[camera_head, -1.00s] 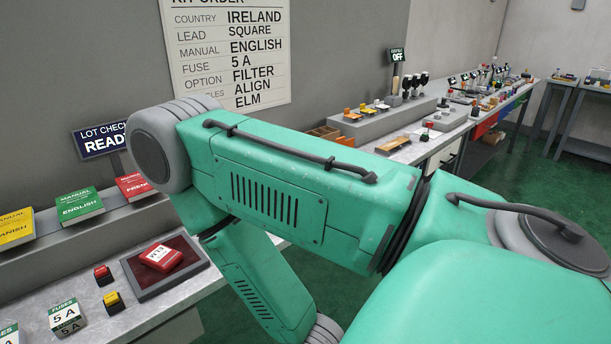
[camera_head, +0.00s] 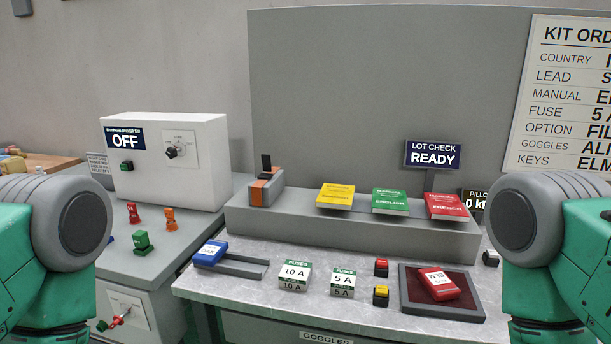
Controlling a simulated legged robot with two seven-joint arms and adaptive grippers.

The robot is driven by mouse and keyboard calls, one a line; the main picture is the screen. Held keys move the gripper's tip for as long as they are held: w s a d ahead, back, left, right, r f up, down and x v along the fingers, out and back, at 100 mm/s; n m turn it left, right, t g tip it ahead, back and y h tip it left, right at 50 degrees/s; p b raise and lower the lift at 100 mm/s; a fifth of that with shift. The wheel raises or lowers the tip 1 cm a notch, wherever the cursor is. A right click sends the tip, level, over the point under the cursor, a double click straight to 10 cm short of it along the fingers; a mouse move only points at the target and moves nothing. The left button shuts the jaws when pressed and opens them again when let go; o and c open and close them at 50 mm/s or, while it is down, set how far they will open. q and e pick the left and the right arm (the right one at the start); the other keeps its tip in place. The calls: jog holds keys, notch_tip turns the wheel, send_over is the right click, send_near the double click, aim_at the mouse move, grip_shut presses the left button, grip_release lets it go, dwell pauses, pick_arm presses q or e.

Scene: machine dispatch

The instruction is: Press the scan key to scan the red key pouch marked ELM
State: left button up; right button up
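A red packet (camera_head: 438,286) with a white label lies flat on a dark red pad (camera_head: 413,305) in a dark frame at the front right of the bench. Its label seems to read W13; I cannot make out ELM on it. Left of the pad are two small push keys, a red one (camera_head: 381,267) and a yellow one (camera_head: 380,295); I cannot read which is the scan key. A LOT CHECK sign (camera_head: 433,156) behind reads READY. Only upper parts of my green arms show at both edges; neither gripper is in view.
Fuse boxes marked 10 A (camera_head: 294,275) and 5 A (camera_head: 342,282) stand left of the keys. A blue packet (camera_head: 211,253) lies in a tray further left. Yellow, green and red manuals (camera_head: 446,206) lie on the raised shelf. A white box (camera_head: 165,162) reads OFF.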

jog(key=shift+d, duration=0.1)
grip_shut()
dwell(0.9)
